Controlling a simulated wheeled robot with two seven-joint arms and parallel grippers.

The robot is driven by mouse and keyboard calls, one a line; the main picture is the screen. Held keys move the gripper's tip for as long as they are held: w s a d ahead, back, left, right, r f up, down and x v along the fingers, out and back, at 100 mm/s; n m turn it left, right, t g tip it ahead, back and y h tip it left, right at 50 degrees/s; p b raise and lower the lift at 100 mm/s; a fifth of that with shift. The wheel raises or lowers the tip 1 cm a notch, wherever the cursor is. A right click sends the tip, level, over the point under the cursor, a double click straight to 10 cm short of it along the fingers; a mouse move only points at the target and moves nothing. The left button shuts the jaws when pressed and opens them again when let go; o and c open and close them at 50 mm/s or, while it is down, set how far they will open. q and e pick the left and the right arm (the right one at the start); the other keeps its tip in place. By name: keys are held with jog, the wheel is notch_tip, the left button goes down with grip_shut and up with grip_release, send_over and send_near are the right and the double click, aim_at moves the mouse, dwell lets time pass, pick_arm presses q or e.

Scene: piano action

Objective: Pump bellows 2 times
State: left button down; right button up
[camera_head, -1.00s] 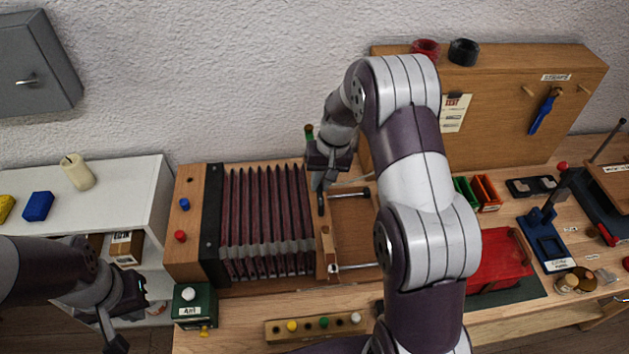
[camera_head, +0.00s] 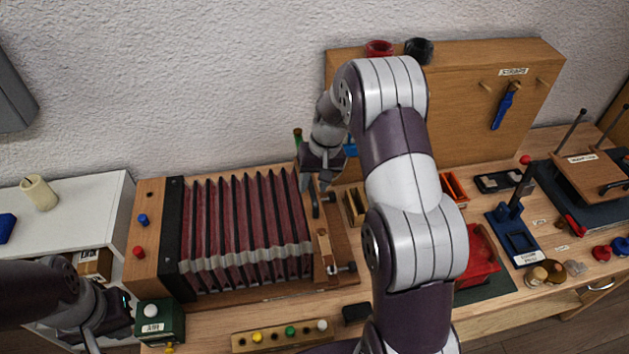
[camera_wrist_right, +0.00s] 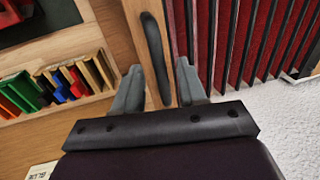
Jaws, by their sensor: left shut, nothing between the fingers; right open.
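The bellows (camera_head: 245,235) have dark red pleats and lie on the bench, spread wide between a fixed wooden block (camera_head: 148,220) at left and a movable wooden end board (camera_head: 323,250) at right. Metal guide rods (camera_head: 343,268) stick out a little past the end board. My right gripper (camera_head: 312,186) is at the far part of the end board. In the right wrist view, its open fingers stand on either side of the dark handle (camera_wrist_right: 155,50), with gaps visible. My left gripper (camera_head: 92,340) is shut and empty at the lower left, away from the bellows, partly cut off.
A green box (camera_head: 160,320) with a white button stands at the front left. A strip of coloured pegs (camera_head: 285,335) lies in front of the bellows. A tall wooden panel (camera_head: 455,110) stands behind my right arm. A red tray (camera_head: 478,262) lies to its right.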

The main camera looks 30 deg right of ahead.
jog(key=r, duration=0.2)
jog(key=r+b, duration=0.1)
jog(key=shift+d+r, duration=0.4)
notch_tip(320, 180, up, 9)
jog(key=d+p, duration=0.1)
jog(key=p, duration=0.4)
jog(key=shift+s+d+f, duration=0.2)
jog(key=shift+s+d, duration=0.1)
jog(key=shift+s, duration=0.05)
